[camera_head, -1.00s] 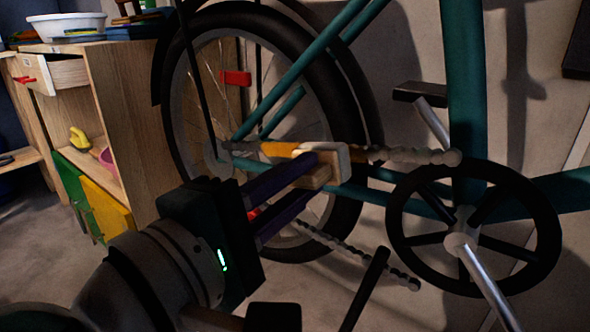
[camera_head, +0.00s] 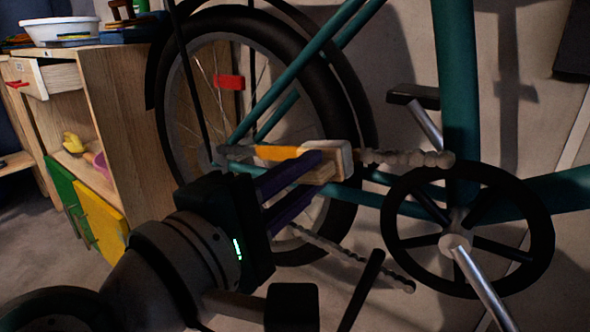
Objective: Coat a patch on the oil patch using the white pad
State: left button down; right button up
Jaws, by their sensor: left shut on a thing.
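My left gripper (camera_head: 318,174), with purple fingers, is shut on the white pad (camera_head: 341,158), a pale wooden block with a white face. The pad is at the upper chain run of a teal bicycle; whether it touches the chain I cannot tell. An orange-yellow stretch, seemingly the oil patch (camera_head: 283,153), lies along this chain just left of the pad. The pad and fingers hide part of it. Grey beaded chain (camera_head: 410,158) shows to the right of the pad. My right gripper is not in view.
The rear wheel (camera_head: 345,120) stands behind the pad. The chainring (camera_head: 545,235), crank (camera_head: 480,290) and upper pedal (camera_head: 414,96) are to the right. A wooden cabinet (camera_head: 130,120) with an open drawer (camera_head: 50,80) and a white basin (camera_head: 60,30) stands left.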

pick_arm(q)
jog(key=shift+s+d+r+p, duration=0.3)
jog(key=shift+s+d+p, duration=0.05)
jog(key=shift+d+p, duration=0.15)
jog(key=shift+s+d+r+p, duration=0.2)
jog(key=shift+s+d+p, duration=0.35)
jog(key=shift+s+d, duration=0.35)
jog(key=shift+w+a+f+b, duration=0.3)
jog(key=shift+w+a+b, duration=0.15)
jog(key=shift+w+a, duration=0.1)
jog(key=shift+w+a+f+b, duration=0.25)
jog(key=shift+w+a+b, duration=0.15)
jog(key=shift+w+a, duration=0.4)
jog(key=shift+a, duration=0.15)
jog(key=shift+r, duration=0.1)
jog(key=v, duration=0.5)
jog(key=shift+p, duration=0.3)
jog(key=shift+s+a, duration=0.25)
jog(key=shift+s, duration=0.1)
